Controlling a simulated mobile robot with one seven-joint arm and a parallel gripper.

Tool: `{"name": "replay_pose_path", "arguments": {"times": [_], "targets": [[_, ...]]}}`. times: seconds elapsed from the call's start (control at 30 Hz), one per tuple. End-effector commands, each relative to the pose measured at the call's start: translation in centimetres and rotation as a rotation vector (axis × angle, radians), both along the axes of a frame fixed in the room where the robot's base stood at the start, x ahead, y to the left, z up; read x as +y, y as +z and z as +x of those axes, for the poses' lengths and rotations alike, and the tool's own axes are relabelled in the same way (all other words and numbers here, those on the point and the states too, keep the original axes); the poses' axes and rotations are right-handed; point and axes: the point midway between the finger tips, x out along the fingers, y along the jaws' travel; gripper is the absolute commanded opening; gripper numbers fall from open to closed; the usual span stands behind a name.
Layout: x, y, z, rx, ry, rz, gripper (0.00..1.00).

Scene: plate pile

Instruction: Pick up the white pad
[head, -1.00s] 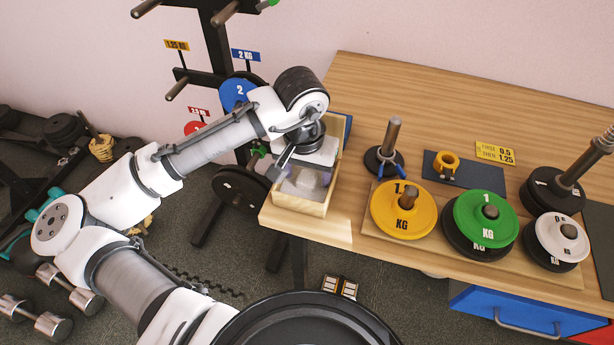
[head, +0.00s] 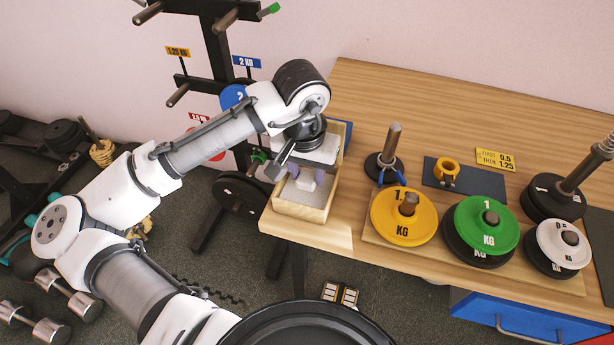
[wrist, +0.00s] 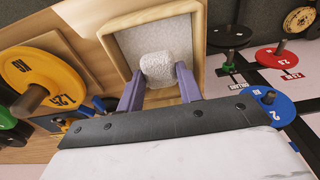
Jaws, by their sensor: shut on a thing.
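The white pad (head: 305,184) is a small rounded white block at the open wooden box on the table's left end. In the wrist view the pad (wrist: 158,66) sits between the two purple fingertips of my gripper (wrist: 159,72). My gripper (head: 306,175) points down into the box and is shut on the pad, one finger on each side. The wooden box (head: 297,208) has a pale speckled floor, seen beyond the pad in the wrist view. I cannot tell how far the pad is above that floor.
Box walls stand close around my gripper. Right of it are an upright post (head: 393,140), a yellow plate (head: 387,223), a green plate (head: 477,238) and a white plate (head: 552,238). A weight rack stands to the left. The table's back middle is clear.

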Motion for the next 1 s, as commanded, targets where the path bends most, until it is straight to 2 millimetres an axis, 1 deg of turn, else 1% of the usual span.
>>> {"name": "replay_pose_path", "arguments": {"times": [0.17,0.27,0.4,0.5,0.6,0.7,0.8,1.0], "targets": [[-0.1,3.7,0.1,-0.005,-0.003,0.001,0.13],[-0.1,6.4,0.1,-0.004,-0.002,0.001,0.13],[-0.1,10.5,0.1,-0.005,-0.001,0.002,0.13],[0.0,13.2,0.0,-0.005,-0.002,0.002,0.13],[0.0,15.3,0.0,-0.003,0.0,0.002,0.13],[0.1,16.6,0.0,-0.002,0.001,0.003,0.13],[0.0,17.4,0.0,-0.002,0.001,0.001,0.13],[0.0,17.9,0.0,0.0,0.0,0.001,0.13]]}}
